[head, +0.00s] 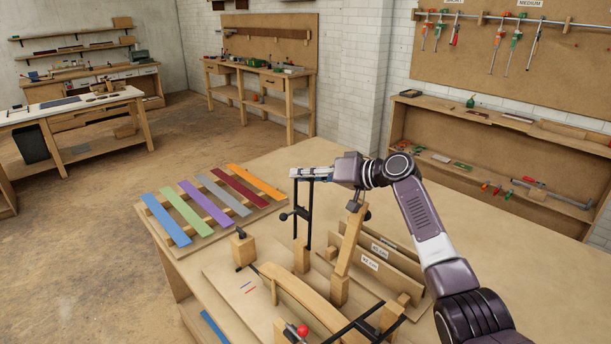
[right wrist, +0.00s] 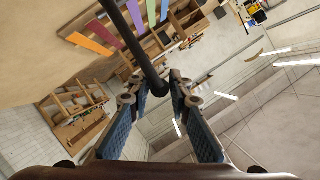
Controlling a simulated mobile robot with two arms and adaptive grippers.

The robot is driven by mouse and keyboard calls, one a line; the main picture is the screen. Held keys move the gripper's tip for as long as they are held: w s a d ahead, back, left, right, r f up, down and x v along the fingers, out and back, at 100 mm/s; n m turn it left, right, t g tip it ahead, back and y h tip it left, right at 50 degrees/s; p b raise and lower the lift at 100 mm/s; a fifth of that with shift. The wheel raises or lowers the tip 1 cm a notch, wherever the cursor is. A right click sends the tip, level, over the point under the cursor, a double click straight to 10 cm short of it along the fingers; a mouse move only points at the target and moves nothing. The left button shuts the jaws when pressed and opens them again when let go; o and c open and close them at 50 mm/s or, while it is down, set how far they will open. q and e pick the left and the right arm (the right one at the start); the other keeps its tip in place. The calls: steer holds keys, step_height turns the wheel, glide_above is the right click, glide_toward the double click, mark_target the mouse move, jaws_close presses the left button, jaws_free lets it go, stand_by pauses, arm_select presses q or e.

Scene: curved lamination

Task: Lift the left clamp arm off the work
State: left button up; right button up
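The left clamp arm (head: 309,215) is a black bar frame standing upright at the left end of the work, its knob (head: 284,216) sticking out to the left. My right gripper (head: 296,174) reaches in from the right at its top end. The curved wooden work (head: 300,295) lies on the board below, clear of this arm. A second black clamp arm (head: 365,322) lies low over its near end, with a red knob (head: 302,330). My left gripper is not in view.
Coloured strips (head: 205,203) lie on a rack at the table's left. Labelled upright panels (head: 385,250) and a slanted wooden post (head: 349,240) stand right of the work. The table's back right (head: 480,225) is clear.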

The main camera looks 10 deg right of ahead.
steer(key=shift+o, duration=1.1)
steer(key=shift+a+f, duration=0.1)
steer(key=shift+a, duration=0.05)
steer(key=shift+s+d, duration=0.35)
steer(key=shift+d, duration=0.2)
steer(key=v, duration=1)
steer(key=shift+s+d+r, duration=0.2)
steer(key=shift+r, duration=0.1)
steer(key=shift+s, duration=0.1)
